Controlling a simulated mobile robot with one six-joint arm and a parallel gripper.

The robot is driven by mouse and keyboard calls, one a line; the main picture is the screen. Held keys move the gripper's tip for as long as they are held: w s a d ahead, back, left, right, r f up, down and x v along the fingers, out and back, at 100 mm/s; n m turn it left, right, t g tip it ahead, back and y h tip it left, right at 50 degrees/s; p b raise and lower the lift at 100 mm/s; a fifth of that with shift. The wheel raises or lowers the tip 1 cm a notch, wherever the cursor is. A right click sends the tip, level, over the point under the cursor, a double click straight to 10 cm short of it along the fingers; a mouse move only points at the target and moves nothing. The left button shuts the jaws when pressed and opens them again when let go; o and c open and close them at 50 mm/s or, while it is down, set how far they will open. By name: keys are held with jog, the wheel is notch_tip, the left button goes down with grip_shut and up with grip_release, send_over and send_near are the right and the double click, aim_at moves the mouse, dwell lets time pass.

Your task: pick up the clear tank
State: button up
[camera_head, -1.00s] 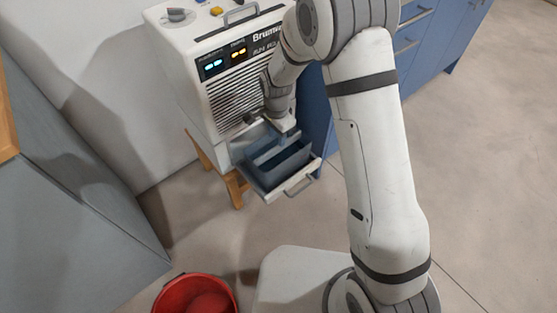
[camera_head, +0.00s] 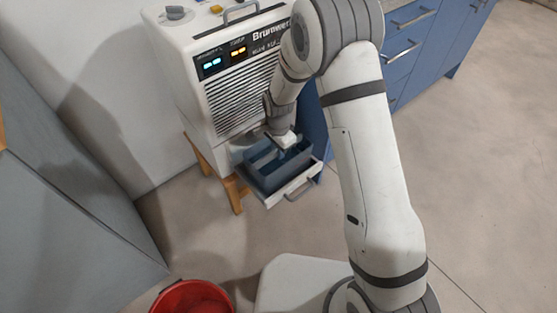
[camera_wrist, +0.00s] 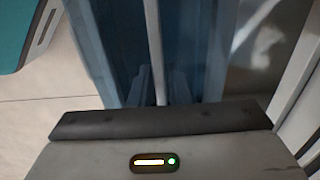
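The clear tank (camera_head: 283,175) is a bluish, see-through open box in the pulled-out drawer (camera_head: 312,178) at the foot of the white machine. My gripper (camera_head: 284,142) points down at the tank's top in the head view; its fingertips are hidden there. In the wrist view the bluish tank (camera_wrist: 105,45) fills the upper middle, with a pale narrow bar running through it.
The white machine (camera_head: 236,95) stands on a wooden stand (camera_head: 233,190) against the wall. Blue drawer cabinets (camera_head: 408,55) are to its right. A red bucket (camera_head: 165,300) stands at lower left, near a grey cabinet (camera_head: 70,240). The floor at right is clear.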

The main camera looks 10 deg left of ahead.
grip_shut()
dwell(0.3)
